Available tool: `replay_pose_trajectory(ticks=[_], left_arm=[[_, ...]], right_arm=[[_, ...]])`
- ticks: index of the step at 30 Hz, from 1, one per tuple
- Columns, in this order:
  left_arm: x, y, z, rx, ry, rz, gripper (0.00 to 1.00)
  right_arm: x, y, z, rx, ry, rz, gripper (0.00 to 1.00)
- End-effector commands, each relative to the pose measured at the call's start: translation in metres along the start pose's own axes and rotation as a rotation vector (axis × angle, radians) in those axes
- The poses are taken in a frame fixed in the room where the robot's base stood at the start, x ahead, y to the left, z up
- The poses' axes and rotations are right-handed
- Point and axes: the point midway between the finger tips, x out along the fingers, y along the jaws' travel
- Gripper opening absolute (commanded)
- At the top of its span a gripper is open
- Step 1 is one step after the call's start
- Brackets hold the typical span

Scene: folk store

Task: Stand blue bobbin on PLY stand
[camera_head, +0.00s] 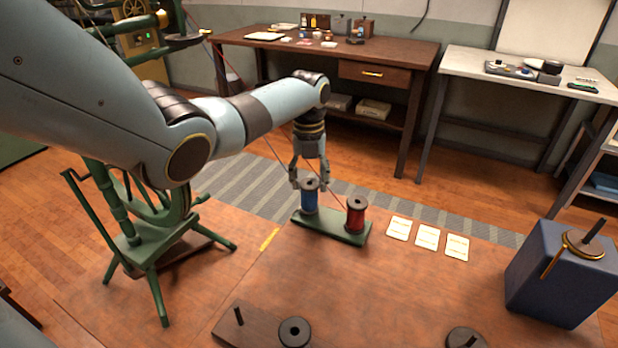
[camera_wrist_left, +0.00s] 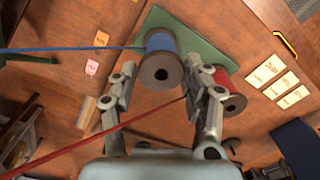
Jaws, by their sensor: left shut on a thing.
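The blue bobbin (camera_head: 309,201), with dark flanges, stands upright at the left end of a green base (camera_head: 325,228). My left gripper (camera_head: 309,183) reaches down from above and is shut on the bobbin's upper part. In the left wrist view the blue bobbin (camera_wrist_left: 160,42) shows between the fingertips (camera_wrist_left: 160,76), with blue thread running off to the left. A red bobbin (camera_head: 355,217) stands at the base's right end. I see no readable PLY label, so I cannot tell which stand is PLY. My right gripper is not in view.
A brown board with a peg (camera_head: 239,317) and a dark ring-shaped piece (camera_head: 294,332) are at the front. Pale cards (camera_head: 428,238) lie right of the base. A blue block (camera_head: 563,275) stands at right. Red thread (camera_wrist_left: 90,140) crosses below the gripper. The middle tabletop is clear.

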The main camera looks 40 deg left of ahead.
Motion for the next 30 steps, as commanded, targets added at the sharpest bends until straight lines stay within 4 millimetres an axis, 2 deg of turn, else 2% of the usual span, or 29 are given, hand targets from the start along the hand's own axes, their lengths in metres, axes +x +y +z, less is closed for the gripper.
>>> replay_pose_trajectory(ticks=[4,12,13,18,19,26,30], left_arm=[[0.0062,-0.0001,0.0000,0.000,0.000,0.000,0.33],[0.0061,-0.0001,0.0001,0.000,0.000,0.000,0.33],[0.0060,-0.0001,0.0001,0.000,0.000,0.000,0.51],[0.0061,-0.0001,0.0001,0.000,0.000,0.000,0.73],[0.0061,-0.0001,0.0001,0.000,0.000,0.000,0.75],[0.0060,0.0000,0.0000,0.000,0.000,0.000,0.75],[-0.0028,-0.0002,0.0010,0.001,-0.002,-0.001,0.75]], right_arm=[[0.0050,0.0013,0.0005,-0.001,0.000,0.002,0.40],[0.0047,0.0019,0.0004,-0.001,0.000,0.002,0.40],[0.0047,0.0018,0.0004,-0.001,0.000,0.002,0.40],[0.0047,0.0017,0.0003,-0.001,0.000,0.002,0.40],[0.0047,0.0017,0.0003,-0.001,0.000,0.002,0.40],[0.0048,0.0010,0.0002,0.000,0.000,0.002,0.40],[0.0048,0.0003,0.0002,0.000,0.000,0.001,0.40]])
